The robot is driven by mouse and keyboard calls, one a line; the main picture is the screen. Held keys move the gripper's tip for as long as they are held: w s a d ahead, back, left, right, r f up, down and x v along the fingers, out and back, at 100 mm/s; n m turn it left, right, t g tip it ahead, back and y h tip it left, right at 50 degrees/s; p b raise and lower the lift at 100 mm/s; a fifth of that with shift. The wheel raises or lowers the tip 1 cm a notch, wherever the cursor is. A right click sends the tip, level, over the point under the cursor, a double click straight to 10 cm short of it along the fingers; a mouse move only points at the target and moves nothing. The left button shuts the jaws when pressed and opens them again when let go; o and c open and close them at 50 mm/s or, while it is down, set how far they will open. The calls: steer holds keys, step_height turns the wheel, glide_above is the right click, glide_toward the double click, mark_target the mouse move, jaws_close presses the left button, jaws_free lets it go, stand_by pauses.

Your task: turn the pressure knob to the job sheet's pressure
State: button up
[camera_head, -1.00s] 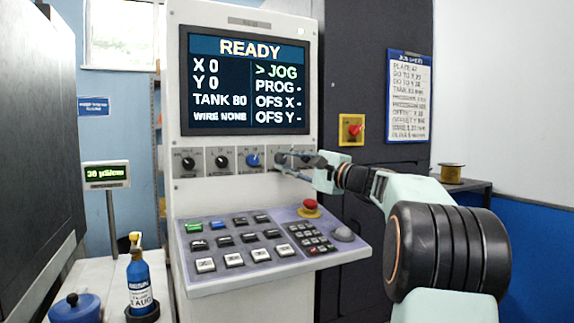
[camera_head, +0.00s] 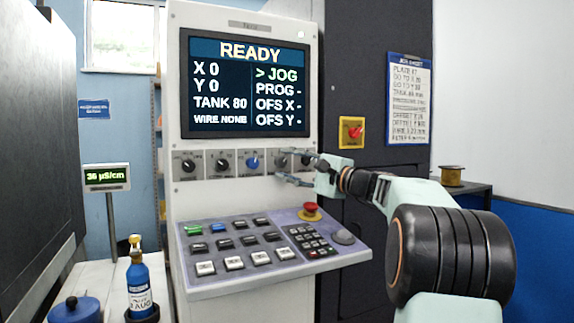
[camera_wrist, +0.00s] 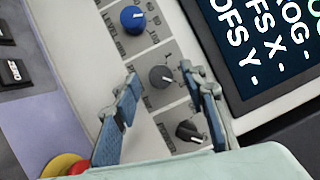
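The console's knob row shows two black knobs at left (camera_head: 188,165), a blue knob (camera_head: 253,163), and a grey knob (camera_head: 281,161) partly behind my fingers. The wrist view shows the blue knob (camera_wrist: 132,18), the grey knob (camera_wrist: 162,77) and a black knob (camera_wrist: 188,131).
The screen (camera_head: 246,83) above the knobs reads READY. Below, the sloped keypad panel (camera_head: 330,262) carries a red emergency button (camera_head: 310,209). A red switch on a yellow plate (camera_head: 352,131) is close to my wrist.

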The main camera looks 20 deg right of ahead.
steer(key=v, duration=1.1)
steer(key=shift+s+d, duration=0.15)
steer(key=shift+s, duration=0.1)
